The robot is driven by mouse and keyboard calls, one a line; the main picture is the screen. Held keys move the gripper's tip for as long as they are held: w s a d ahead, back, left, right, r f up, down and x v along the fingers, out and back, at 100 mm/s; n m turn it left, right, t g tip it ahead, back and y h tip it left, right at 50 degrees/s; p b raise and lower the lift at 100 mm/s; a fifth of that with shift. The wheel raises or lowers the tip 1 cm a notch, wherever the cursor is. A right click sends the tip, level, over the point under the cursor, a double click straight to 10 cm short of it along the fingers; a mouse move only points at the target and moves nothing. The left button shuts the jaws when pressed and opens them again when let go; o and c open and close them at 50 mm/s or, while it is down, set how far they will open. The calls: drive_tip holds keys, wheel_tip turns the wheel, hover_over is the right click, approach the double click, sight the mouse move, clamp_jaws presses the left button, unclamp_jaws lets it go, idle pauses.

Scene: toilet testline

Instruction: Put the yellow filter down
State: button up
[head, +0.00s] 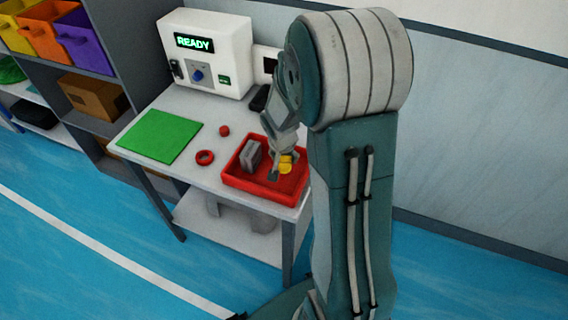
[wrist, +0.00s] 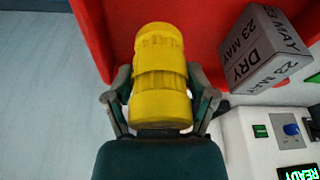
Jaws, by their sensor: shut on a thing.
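The yellow filter (wrist: 160,80) is a ribbed cylinder between the two fingers of my gripper (wrist: 160,98) in the wrist view. The fingers are shut on its sides. In the head view the yellow filter (head: 286,163) shows small at my gripper (head: 280,168), over the red tray (head: 244,188). My arm hides part of the tray's right side. I cannot tell whether the filter touches the tray floor.
A grey block (head: 250,155) marked "DRY" and "23 MAY" stands in the tray, beside the filter. A red ring (head: 205,157), a small red piece (head: 224,131) and a green mat (head: 160,136) lie on the table. A white machine (head: 207,55) reading "READY" stands behind.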

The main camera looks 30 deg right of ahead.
sight(284, 164)
drive_tip(key=shift+s+a+x, duration=0.1)
drive_tip(key=shift+a+x, duration=0.05)
drive_tip(key=shift+x, duration=0.65)
drive_tip(key=shift+s+a+x, duration=0.15)
drive_tip(key=shift+x, duration=0.65)
drive_tip(key=shift+f, duration=0.15)
drive_tip(key=o, duration=1.2)
drive_tip(key=s+a+r+n+t, duration=0.15)
drive_tip(key=s+a+r, duration=0.25)
drive_tip(key=r, duration=0.6)
drive_tip(key=s+a+r+n, duration=0.2)
drive_tip(key=s+a+r, duration=0.15)
drive_tip(key=r, duration=0.65)
drive_tip(key=s+a+r+n+t+y, duration=0.1)
drive_tip(key=s+a+r+n, duration=0.1)
drive_tip(key=s, duration=0.3)
drive_tip(key=s+a+r+n+y, duration=0.1)
drive_tip(key=s+a+r+n, duration=0.1)
drive_tip(key=s, duration=0.4)
drive_tip(key=shift+s+a+r+n+t, duration=0.35)
drive_tip(key=shift+a+r, duration=0.45)
drive_tip(key=shift+a, duration=0.05)
